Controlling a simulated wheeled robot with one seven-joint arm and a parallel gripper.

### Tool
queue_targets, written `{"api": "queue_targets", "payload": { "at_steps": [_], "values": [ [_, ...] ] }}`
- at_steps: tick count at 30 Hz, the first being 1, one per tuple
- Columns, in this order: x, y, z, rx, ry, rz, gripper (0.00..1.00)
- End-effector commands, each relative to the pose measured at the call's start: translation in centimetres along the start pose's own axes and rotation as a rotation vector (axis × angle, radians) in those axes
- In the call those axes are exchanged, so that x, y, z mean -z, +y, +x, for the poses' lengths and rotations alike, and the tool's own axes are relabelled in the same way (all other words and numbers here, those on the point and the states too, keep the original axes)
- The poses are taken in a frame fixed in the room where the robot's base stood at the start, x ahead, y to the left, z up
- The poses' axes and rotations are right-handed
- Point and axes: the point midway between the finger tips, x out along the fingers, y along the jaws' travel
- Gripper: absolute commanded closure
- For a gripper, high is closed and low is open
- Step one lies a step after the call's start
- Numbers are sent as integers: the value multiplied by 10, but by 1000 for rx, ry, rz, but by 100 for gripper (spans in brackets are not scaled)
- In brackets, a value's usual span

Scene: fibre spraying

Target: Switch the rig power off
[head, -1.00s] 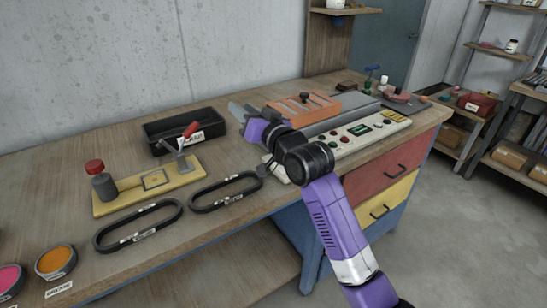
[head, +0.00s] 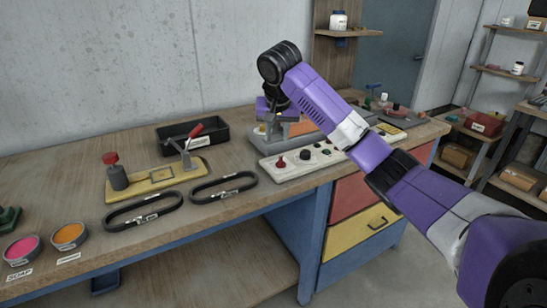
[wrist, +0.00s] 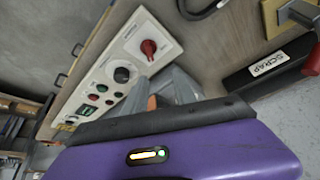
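The cream control panel (head: 290,171) lies at the bench's front edge, partly hidden by my arm. It carries a red knob (head: 281,163), a black dial (head: 305,155) and green buttons. In the wrist view, the panel (wrist: 105,66) shows its red knob (wrist: 149,48), black dial (wrist: 122,75) and several red and green buttons. My gripper (head: 272,138) points down behind the panel's left end, apart from the red knob. Its grey fingers (wrist: 160,88) look parted, with something orange showing between them, and hold nothing I can see.
A black scrap tray (head: 168,134), a yellow board (head: 152,188) with a red-handled lever, and two black loops (head: 143,212) lie left of the panel. Pink and orange pots (head: 69,235) stand farther left. An orange fixture (head: 303,127) is behind the arm.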

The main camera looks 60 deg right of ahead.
Motion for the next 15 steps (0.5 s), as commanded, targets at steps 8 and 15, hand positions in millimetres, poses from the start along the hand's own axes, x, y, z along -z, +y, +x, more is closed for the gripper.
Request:
{"api": "queue_targets", "payload": {
  "at_steps": [8, 15],
  "values": [
    [-15, 12, 12, -51, -50, 65, 67],
    [-16, 14, 47, -51, -49, 63, 67]
  ]
}}
